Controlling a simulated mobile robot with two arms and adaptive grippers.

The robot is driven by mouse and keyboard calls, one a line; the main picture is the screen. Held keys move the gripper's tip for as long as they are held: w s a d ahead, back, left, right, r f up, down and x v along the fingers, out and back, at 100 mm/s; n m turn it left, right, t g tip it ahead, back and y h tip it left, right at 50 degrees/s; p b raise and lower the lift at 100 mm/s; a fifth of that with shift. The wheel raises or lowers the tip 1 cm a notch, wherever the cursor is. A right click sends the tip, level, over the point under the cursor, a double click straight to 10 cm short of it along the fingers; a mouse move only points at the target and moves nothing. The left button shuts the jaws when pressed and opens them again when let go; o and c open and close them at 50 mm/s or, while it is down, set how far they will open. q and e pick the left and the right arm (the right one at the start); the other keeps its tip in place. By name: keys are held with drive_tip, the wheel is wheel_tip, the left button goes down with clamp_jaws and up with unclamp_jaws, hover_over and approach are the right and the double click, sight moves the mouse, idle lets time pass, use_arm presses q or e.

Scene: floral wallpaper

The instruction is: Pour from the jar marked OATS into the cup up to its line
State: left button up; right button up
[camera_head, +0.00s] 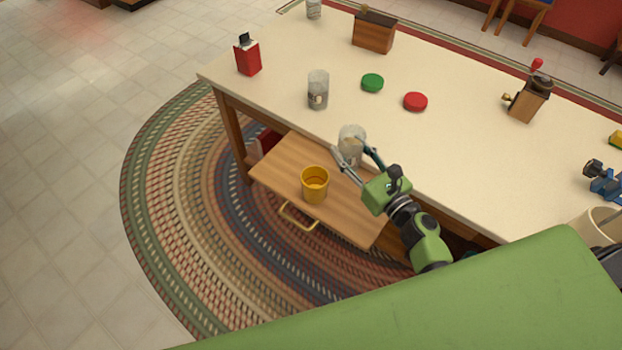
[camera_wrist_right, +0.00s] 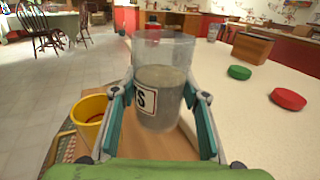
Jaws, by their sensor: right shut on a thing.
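My right gripper (camera_head: 359,153) is shut on a clear jar (camera_head: 352,138) near the table's front edge. In the right wrist view the jar (camera_wrist_right: 162,85) stands upright between the fingers, open at the top, with grey contents and a label of which only an "S" shows. A yellow cup (camera_head: 315,184) stands on the pulled-out wooden board, left of and lower than the held jar. The cup also shows at the left in the right wrist view (camera_wrist_right: 88,118). My left gripper is not in view.
Another labelled jar (camera_head: 318,92) stands on the cream table (camera_head: 450,130). A green lid (camera_head: 372,82) and a red lid (camera_head: 415,101) lie nearby. A red box (camera_head: 247,57), a wooden box (camera_head: 374,32) and a grinder (camera_head: 530,95) stand farther off. The pull-out board (camera_head: 275,170) has free room around the cup.

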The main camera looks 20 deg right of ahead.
sight(355, 168)
drive_tip(key=shift+f+b, duration=0.3)
drive_tip(key=shift+f, duration=0.3)
drive_tip(key=shift+a+f+b, duration=0.15)
drive_tip(key=shift+f+b, duration=0.75)
drive_tip(key=shift+f, duration=0.05)
drive_tip(key=shift+f+b, duration=0.3)
drive_tip(key=shift+f, duration=0.05)
drive_tip(key=shift+f+b, duration=0.65)
drive_tip(key=shift+r, duration=0.25)
drive_tip(key=shift+f, duration=0.35)
drive_tip(key=shift+s+a+r+n, duration=0.2)
drive_tip(key=shift+r+n, duration=0.1)
drive_tip(key=shift+n, duration=0.1)
drive_tip(key=shift+s+a+r+n+p, duration=0.2)
drive_tip(key=shift+s+r+n+p, duration=0.1)
drive_tip(key=shift+n+p, duration=0.4)
drive_tip(key=shift+a+r+n, duration=0.25)
drive_tip(key=shift+a+n, duration=0.05)
drive_tip(key=shift+n, duration=0.5)
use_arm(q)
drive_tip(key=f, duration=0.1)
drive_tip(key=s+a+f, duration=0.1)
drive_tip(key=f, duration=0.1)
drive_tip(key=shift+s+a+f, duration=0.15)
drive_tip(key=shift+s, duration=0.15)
use_arm(e)
drive_tip(key=shift+f+g, duration=0.1)
drive_tip(key=shift+g, duration=0.2)
drive_tip(key=shift+a, duration=0.1)
